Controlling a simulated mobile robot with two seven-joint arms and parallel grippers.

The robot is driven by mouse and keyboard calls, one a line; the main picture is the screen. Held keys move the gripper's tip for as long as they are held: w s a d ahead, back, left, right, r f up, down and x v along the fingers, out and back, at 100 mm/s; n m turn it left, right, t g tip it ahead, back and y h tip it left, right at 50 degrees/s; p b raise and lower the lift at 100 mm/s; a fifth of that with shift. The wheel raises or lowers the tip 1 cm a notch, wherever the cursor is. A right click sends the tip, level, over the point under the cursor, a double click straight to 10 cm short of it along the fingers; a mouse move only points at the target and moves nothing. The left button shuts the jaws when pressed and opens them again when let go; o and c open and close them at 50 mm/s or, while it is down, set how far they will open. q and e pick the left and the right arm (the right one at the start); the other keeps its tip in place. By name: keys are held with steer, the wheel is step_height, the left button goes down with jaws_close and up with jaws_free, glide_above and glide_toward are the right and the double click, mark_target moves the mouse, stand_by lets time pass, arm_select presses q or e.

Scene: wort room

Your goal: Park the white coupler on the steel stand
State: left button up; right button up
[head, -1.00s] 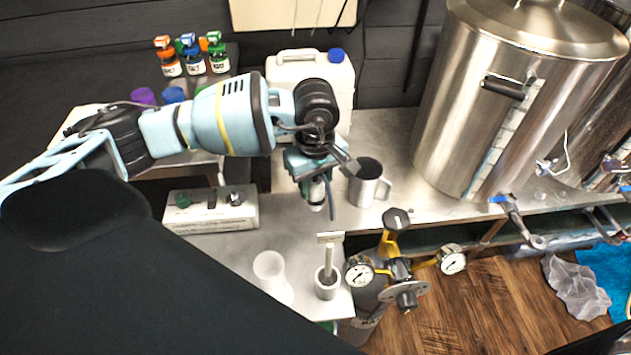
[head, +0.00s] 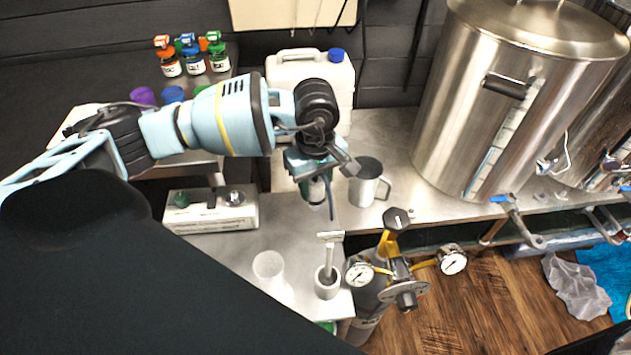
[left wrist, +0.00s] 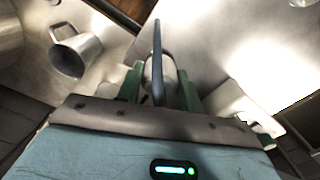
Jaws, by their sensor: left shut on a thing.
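My left gripper (head: 313,172) points down above the front of the steel bench, left of the mug. It is shut on the white coupler (head: 317,191), a pale cylinder with a dark thin lever; its lower end shows below the fingers. In the left wrist view the coupler (left wrist: 148,72) sits between the green fingers, partly hidden behind the lever. On the bench's front right corner is a pale cup-like base (head: 327,284) with an upright grey post and a small flat top plate. It may be the steel stand; I cannot tell. My right gripper is out of view.
A steel mug (head: 363,184) stands just right of the gripper. A gas cylinder with gauges (head: 404,272) stands beside the bench corner. A clear cup (head: 269,268), a switch box (head: 212,212), a white jerrycan (head: 335,75) and a large kettle (head: 500,100) are nearby.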

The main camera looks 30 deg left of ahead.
mark_target(316, 180)
arm_select(q)
steer(key=shift+f, duration=0.55)
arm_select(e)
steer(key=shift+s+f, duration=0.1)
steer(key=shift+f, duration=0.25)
arm_select(q)
steer(key=o, duration=0.7)
steer(key=shift+r+p, duration=0.9)
steer(key=shift+r, duration=1.65)
steer(key=shift+r+p, duration=1.1)
steer(key=shift+r, duration=1.95)
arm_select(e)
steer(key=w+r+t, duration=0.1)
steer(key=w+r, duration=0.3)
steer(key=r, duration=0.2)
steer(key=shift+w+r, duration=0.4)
arm_select(q)
steer(key=shift+f, duration=0.1)
